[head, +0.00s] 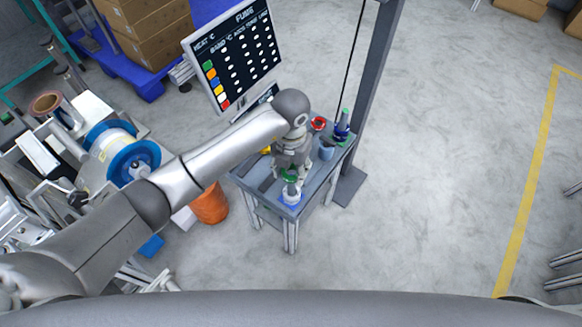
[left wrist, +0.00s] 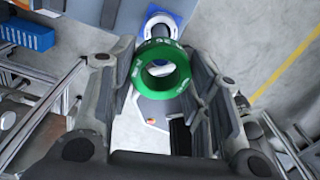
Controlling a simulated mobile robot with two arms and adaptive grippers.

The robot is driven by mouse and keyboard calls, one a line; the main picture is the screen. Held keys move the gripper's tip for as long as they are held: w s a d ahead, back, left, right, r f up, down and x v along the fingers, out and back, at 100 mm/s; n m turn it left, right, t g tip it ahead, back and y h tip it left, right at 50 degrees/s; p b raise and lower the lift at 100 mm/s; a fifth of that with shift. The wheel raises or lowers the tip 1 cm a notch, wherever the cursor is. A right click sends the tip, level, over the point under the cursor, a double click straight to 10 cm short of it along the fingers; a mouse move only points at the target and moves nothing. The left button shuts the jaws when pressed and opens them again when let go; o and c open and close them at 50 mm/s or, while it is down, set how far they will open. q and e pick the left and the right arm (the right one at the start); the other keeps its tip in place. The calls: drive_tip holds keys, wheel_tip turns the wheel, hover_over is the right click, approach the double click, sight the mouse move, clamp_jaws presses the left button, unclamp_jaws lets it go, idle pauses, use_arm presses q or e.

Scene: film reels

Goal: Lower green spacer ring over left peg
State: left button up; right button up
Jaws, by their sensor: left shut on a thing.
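My left gripper (head: 290,168) reaches down over the small table. It is shut on the green spacer ring (left wrist: 160,70), which sits between the fingers in the left wrist view. In the head view the green ring (head: 290,178) shows just below the fingers, above the left peg's blue base (head: 289,198). In the left wrist view a white round part on a blue base (left wrist: 163,25) lies beyond the ring, partly covered by it. No peg shows through the ring's hole. Whether the ring is around the peg top I cannot tell. My right gripper is out of view.
The table (head: 314,189) also holds a second peg stack with blue and green parts (head: 342,130), a red ring (head: 318,124) and a grey-blue cup (head: 326,150). A monitor (head: 235,55) stands behind, a grey post (head: 368,100) at right. An orange bin (head: 210,205) stands left.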

use_arm(q)
drive_tip(key=shift+f, duration=0.15)
drive_tip(key=shift+f+b, duration=0.45)
drive_tip(key=shift+f, duration=0.15)
drive_tip(key=shift+f+b, duration=0.5)
drive_tip(key=shift+f, duration=0.05)
drive_tip(key=shift+f, duration=0.15)
idle(0.4)
drive_tip(key=shift+f+b, duration=0.3)
drive_tip(key=shift+b, duration=0.1)
drive_tip(key=shift+f+b, duration=0.4)
drive_tip(key=shift+f, duration=0.15)
